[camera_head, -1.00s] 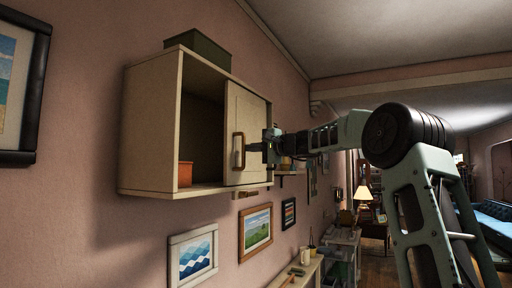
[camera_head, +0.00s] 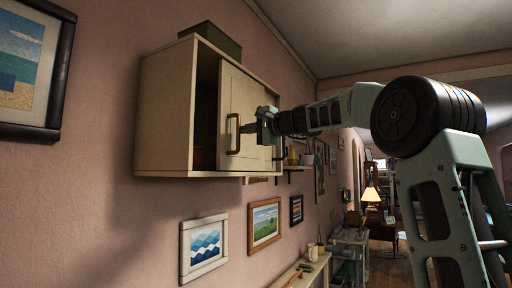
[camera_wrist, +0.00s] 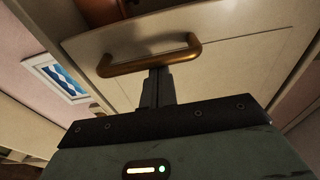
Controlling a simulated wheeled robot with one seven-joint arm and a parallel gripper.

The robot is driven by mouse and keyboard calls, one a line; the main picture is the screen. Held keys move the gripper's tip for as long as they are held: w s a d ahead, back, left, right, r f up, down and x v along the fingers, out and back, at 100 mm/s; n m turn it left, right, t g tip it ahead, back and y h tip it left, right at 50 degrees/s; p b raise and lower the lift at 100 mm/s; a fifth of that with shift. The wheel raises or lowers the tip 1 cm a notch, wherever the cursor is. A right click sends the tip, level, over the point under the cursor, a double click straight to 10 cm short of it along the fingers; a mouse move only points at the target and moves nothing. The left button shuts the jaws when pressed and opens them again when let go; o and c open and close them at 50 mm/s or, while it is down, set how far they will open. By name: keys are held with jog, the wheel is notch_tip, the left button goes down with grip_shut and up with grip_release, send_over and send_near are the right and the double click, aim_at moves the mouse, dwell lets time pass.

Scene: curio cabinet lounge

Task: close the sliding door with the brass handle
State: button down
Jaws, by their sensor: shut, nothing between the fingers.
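The pale wall cabinet (camera_head: 165,120) hangs on the pink wall. Its sliding door (camera_head: 231,95) covers most of the front, and a dark narrow opening (camera_head: 207,110) shows on its left. The brass handle (camera_head: 233,134) is an upright bar near the door's left edge. It also shows in the wrist view (camera_wrist: 150,57) as a bar across the door. My gripper (camera_head: 262,126) is at the door front, just right of the handle. Its fingers (camera_wrist: 156,85) are shut and empty, tips at the bar; whether they touch it is unclear.
A dark green box (camera_head: 213,37) sits on top of the cabinet. An orange-brown pot (camera_head: 204,158) is dimly seen inside the opening. Framed pictures (camera_head: 204,246) hang below and a large one (camera_head: 35,68) hangs left. A low shelf (camera_head: 297,271) runs along the wall.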

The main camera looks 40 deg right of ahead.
jog(key=s+a+b, duration=0.4)
jog(key=a, duration=0.7)
jog(key=shift+s, duration=0.25)
jog(key=shift+a, duration=0.15)
